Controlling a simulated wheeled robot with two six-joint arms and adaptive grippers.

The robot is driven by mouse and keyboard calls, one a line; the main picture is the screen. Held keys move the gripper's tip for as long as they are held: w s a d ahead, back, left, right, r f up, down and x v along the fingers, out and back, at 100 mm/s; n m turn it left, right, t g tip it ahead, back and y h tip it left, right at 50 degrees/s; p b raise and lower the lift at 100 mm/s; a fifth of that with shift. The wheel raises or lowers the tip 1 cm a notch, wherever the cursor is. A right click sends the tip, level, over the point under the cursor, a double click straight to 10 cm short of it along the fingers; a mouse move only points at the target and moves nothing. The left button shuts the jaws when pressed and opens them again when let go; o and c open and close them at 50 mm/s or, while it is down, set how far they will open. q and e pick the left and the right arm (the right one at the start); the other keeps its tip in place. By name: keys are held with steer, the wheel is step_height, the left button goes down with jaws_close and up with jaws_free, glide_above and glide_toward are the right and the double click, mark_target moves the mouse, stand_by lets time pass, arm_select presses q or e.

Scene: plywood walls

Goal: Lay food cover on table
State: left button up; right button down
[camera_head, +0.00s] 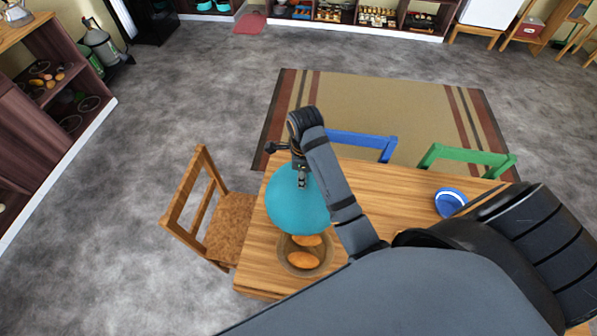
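A round teal food cover (293,210) is in the upper left part of the wooden table (395,192) in the head view. My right gripper (302,183) comes down on its top from above. Its fingers look closed on the small handle at the top of the cover, though the handle is mostly hidden. I cannot tell whether the cover's rim touches the table. A round brown basket (284,258) with orange-brown bread (303,260) stands just below the cover, and the cover overlaps its far edge in the picture. My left gripper is not in view.
A wooden chair (228,228) stands at the table's left side. A blue chair (362,141) and a green chair (465,154) stand along the far side. A blue-and-white dish (450,201) sits at the right. My arm hides much of the near table.

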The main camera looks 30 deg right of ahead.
steer(key=w+f+b, duration=0.1)
steer(key=w+d+f+b, duration=0.1)
steer(key=b, duration=0.1)
steer(key=w, duration=0.1)
steer(key=w+d+b, duration=0.1)
steer(key=shift+w+d+f, duration=0.2)
steer(key=shift+w+f, duration=0.1)
steer(key=shift+f, duration=0.1)
steer(key=w, duration=0.1)
steer(key=w+d, duration=0.1)
steer(key=shift+w+f+p, duration=0.2)
steer(key=shift+w+p, duration=0.1)
steer(key=shift+p, duration=0.05)
arm_select(q)
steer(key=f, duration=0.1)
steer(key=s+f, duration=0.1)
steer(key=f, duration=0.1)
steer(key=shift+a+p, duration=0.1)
steer(key=shift+p, duration=0.25)
arm_select(e)
steer(key=w+d+f, duration=0.2)
steer(key=w+f, duration=0.3)
steer(key=f, duration=0.4)
steer(key=shift+d+f, duration=0.25)
steer(key=shift+f, duration=0.05)
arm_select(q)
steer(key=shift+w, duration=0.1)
